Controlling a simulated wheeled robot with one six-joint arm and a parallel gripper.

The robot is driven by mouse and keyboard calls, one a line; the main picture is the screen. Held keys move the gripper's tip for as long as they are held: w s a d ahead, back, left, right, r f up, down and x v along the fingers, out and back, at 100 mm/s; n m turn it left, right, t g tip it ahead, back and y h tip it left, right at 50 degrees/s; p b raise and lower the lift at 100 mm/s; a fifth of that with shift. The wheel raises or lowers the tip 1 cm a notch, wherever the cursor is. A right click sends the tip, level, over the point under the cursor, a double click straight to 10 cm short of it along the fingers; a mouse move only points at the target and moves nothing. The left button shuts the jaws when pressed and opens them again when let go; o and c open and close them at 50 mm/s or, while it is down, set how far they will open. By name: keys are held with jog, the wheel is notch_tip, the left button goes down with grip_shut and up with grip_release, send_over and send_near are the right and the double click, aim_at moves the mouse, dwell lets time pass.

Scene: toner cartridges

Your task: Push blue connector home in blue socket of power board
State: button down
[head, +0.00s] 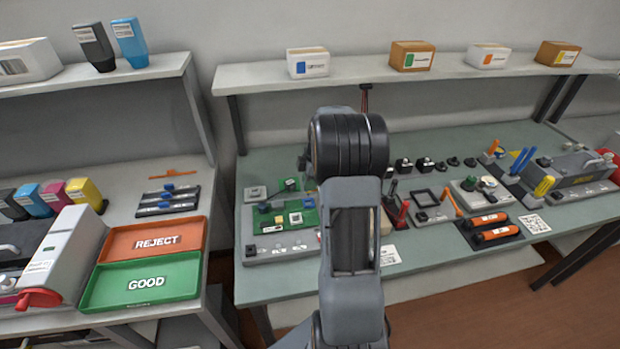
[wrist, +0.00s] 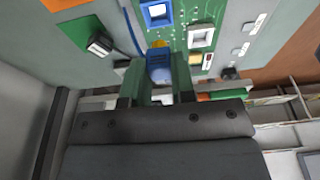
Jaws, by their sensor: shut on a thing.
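The green power board (wrist: 180,14) fills the upper middle of the wrist view, with a square blue socket (wrist: 157,12) near the top edge. My gripper (wrist: 158,72) is shut on the blue connector (wrist: 159,66), which sits between its two fingers. The connector is below the blue socket in the picture and looks apart from it, with a small yellow part (wrist: 158,44) between. The gap in depth is hard to judge. In the head view the board (head: 310,215) lies on the bench, partly behind my arm, which hides the gripper and connector.
A white socket (wrist: 200,36) is right of the blue one. On the bench, a red upright tool (head: 403,214) and orange cylinders (head: 490,220) lie to the right of my arm.

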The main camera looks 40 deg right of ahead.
jog(key=shift+d+f+b, duration=0.1)
jog(key=shift+f+b, duration=0.5)
jog(key=shift+f, duration=0.9)
jog(key=shift+f+b, duration=0.2)
jog(key=shift+b, duration=0.2)
jog(key=shift+f+b, duration=0.45)
jog(key=shift+f, duration=0.05)
jog(key=shift+f+b, duration=0.9)
dwell(1.0)
jog(key=c, duration=0.9)
grip_release()
jog(key=shift+o, duration=0.2)
jog(key=shift+r, duration=0.15)
